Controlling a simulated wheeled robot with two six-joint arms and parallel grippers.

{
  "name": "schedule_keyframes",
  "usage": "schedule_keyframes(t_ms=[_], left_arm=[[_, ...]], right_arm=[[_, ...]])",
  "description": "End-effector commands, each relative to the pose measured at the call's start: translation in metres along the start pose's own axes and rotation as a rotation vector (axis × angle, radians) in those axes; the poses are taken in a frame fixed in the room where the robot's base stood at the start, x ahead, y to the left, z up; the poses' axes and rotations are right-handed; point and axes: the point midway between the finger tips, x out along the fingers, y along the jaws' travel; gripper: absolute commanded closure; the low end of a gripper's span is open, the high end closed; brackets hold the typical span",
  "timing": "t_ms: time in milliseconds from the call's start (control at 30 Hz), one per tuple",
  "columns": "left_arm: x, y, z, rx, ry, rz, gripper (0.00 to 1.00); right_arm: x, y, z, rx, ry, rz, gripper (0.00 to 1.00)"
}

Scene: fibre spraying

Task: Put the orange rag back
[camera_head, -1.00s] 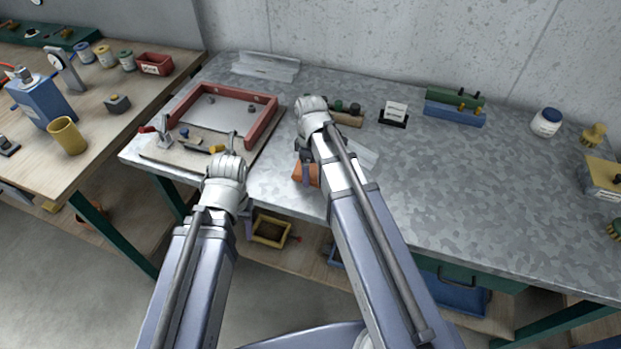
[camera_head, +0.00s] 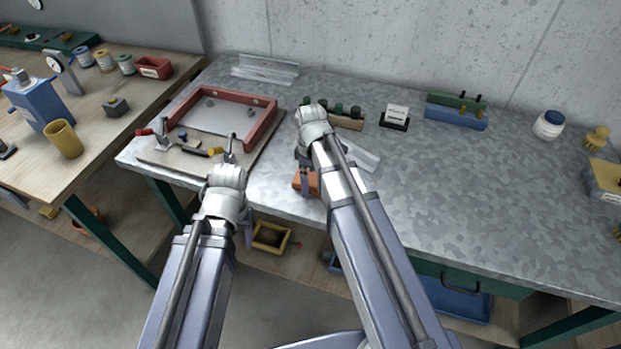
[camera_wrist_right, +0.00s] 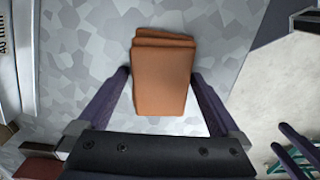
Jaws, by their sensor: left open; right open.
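The orange rag (camera_head: 312,184) is a folded pad lying flat on the grey metal table near its front edge, partly hidden by my right arm in the head view. In the right wrist view the rag (camera_wrist_right: 163,78) lies between the two spread fingers of my right gripper (camera_wrist_right: 160,74), with a finger on each side. The right gripper is open, and I cannot tell whether its fingers touch the rag. My left gripper (camera_head: 248,232) is open and empty just off the table's front edge, mostly hidden behind its wrist; its fingers (camera_wrist_right: 296,148) show at the lower right of the right wrist view.
A wooden block with dark knobs (camera_head: 345,122), a card holder (camera_head: 395,117) and green and blue blocks (camera_head: 455,115) stand at the back.

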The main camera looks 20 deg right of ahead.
Motion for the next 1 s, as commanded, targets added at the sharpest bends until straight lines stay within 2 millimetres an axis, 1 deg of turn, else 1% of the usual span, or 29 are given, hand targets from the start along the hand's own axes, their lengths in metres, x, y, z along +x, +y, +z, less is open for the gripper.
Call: schedule_keyframes(t_ms=[167, 367, 567, 900, 1000], left_arm=[[-0.005, -0.001, 0.000, 0.000, 0.000, 0.000, 0.45], [-0.022, -0.002, 0.001, 0.000, 0.000, 0.000, 0.45], [-0.050, -0.005, 0.003, 0.000, 0.000, 0.000, 0.45], [-0.102, -0.010, 0.006, 0.001, 0.000, 0.000, 0.45], [-0.114, -0.011, 0.007, 0.002, 0.000, 0.000, 0.45]], right_arm=[[-0.005, 0.000, 0.000, 0.000, 0.000, 0.000, 0.00], [-0.022, 0.000, 0.000, 0.000, 0.000, 0.000, 0.00], [-0.050, 0.000, 0.000, 0.000, 0.000, 0.000, 0.00], [-0.102, 0.000, 0.000, 0.000, 0.000, 0.000, 0.00], [-0.114, 0.000, 0.000, 0.000, 0.000, 0.000, 0.00]])
